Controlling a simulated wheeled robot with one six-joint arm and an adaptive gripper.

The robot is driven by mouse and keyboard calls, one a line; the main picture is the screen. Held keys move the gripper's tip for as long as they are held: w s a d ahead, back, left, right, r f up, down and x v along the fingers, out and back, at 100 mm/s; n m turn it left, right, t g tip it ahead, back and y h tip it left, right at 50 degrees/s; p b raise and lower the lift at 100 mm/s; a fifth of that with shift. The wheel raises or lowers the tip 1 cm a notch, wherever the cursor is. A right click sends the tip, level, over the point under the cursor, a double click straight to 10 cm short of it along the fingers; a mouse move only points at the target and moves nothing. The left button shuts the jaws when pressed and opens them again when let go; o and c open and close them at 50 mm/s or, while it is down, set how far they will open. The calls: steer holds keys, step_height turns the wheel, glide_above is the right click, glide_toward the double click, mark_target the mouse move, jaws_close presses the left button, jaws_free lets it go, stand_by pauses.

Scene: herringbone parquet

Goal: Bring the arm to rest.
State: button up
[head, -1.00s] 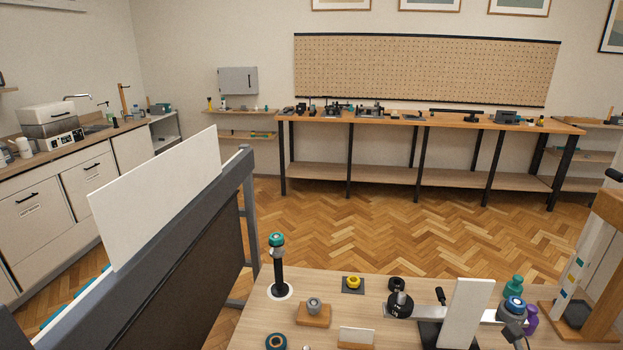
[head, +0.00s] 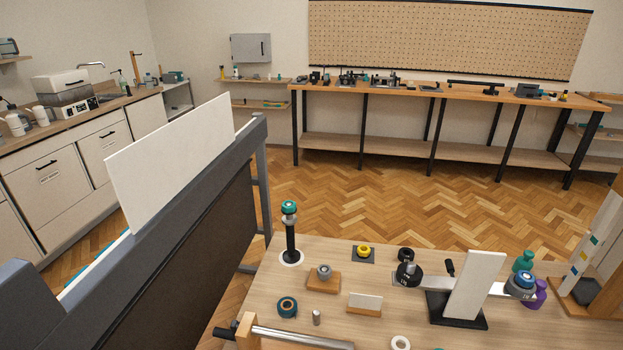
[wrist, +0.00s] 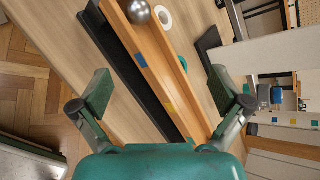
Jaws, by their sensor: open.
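My gripper (wrist: 158,92) shows in the wrist view with its two green and dark fingers spread wide apart. Nothing sits between the fingertips. Beyond them, a long wooden rail (wrist: 150,62) with blue and yellow marks runs diagonally, with a dark strip (wrist: 128,70) along its side. I cannot judge how far below the fingers it lies. My gripper and arm are not recognisable in the head view.
The light wood table (head: 270,290) carries a black stand with a teal top (head: 290,232), a yellow ring (head: 363,250), a tilted white panel (head: 474,285) and a metal rod (head: 300,338). A dark frame with a white board (head: 170,160) stands left. Parquet (head: 350,205) is clear beyond.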

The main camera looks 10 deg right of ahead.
steer(key=s+a+f+n+t+h, duration=0.1)
steer(key=s+a+n, duration=0.2)
steer(key=s+n, duration=0.25)
steer(key=s+a+f+n, duration=0.2)
steer(key=s+a+n, duration=0.25)
steer(key=s, duration=0.25)
steer(key=s+a+r+n+t, duration=0.1)
steer(key=s+r+n, duration=0.2)
steer(key=s+n, duration=0.3)
steer(key=s+a+r+n+t+y, duration=0.1)
steer(key=s+a+r+n, duration=0.1)
steer(key=s+r+n, duration=0.2)
steer(key=s+n, duration=0.3)
steer(key=n, duration=0.2)
steer(key=shift+s+r+n, duration=0.15)
steer(key=shift+s+n, duration=0.15)
